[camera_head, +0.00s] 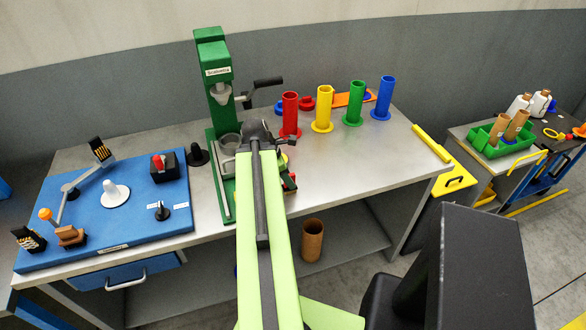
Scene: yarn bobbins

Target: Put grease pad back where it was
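I cannot pick out the grease pad for certain in the head view. My light green arm reaches forward from the bottom to the green press (212,65). My gripper (262,132) is a dark shape at the arm's far end, beside the grey cup on the press base. The arm and its dark end hide part of the press base. Whether the fingers are open or hold something is too small and hidden to tell.
Red (290,113), yellow (322,108), green (354,102) and blue (382,97) flanged tubes stand on the metal bench (345,160). A blue board (110,215) lies left. A cardboard tube (312,240) stands on the lower shelf. A green crate (503,140) is right.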

